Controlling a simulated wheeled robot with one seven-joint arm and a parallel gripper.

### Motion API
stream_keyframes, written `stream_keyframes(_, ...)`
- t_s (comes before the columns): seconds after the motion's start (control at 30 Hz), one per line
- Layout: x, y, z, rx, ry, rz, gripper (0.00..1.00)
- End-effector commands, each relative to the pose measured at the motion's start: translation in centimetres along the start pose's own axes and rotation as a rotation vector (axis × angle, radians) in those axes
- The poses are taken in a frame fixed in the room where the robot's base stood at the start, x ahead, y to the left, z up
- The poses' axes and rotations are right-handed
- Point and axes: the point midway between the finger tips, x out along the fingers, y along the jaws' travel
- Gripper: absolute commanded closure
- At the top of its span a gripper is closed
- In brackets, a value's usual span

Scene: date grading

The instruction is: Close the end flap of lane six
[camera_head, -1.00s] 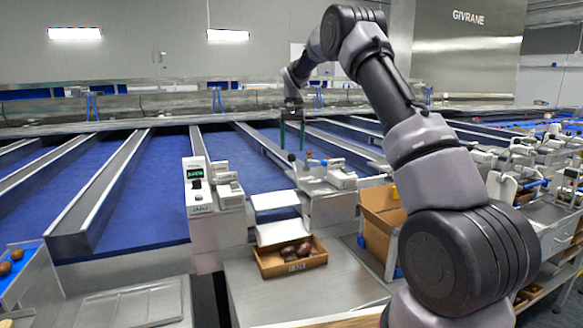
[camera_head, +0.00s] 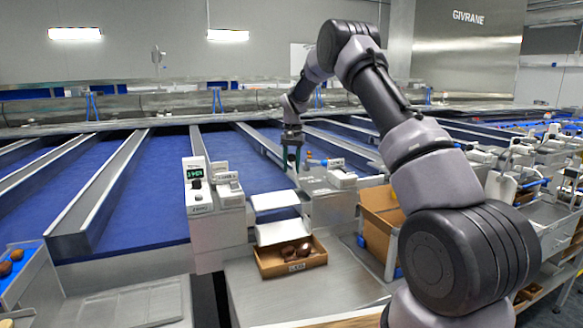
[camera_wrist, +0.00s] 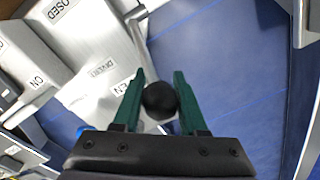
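A round black knob (camera_wrist: 160,101) sits between the two green fingers of my gripper (camera_wrist: 159,95) in the wrist view. The fingers are apart, with a narrow gap visible on each side of the knob. The knob lies beside a label ending in "EN" (camera_wrist: 122,87); a label ending in "OSED" (camera_wrist: 58,9) is farther up-left on the same metal housing. In the head view my gripper (camera_head: 292,162) points down at the housing (camera_head: 322,184), and the knob cannot be made out there. White flap-like plates (camera_head: 275,200) stand left of this housing; which is lane six's flap cannot be told.
A wooden box (camera_head: 291,265) with several dark dates sits on the steel table (camera_head: 245,296) in front. A unit with a green display (camera_head: 194,173) stands at left. Blue lanes (camera_head: 160,185) with metal dividers run behind. A cardboard box (camera_head: 379,222) is at right.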

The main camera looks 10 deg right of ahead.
Motion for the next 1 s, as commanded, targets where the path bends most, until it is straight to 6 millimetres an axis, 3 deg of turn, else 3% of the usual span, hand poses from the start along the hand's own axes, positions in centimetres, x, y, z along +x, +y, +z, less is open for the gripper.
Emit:
stream_keyframes(0.03, -0.02, 0.0, 0.0, 0.0, 0.0, 0.0, 0.9)
stream_keyframes(0.07, -0.02, 0.0, 0.0, 0.0, 0.0, 0.0, 1.0)
stream_keyframes(1.0, -0.07, -0.02, -0.01, 0.0, 0.001, 0.0, 1.0)
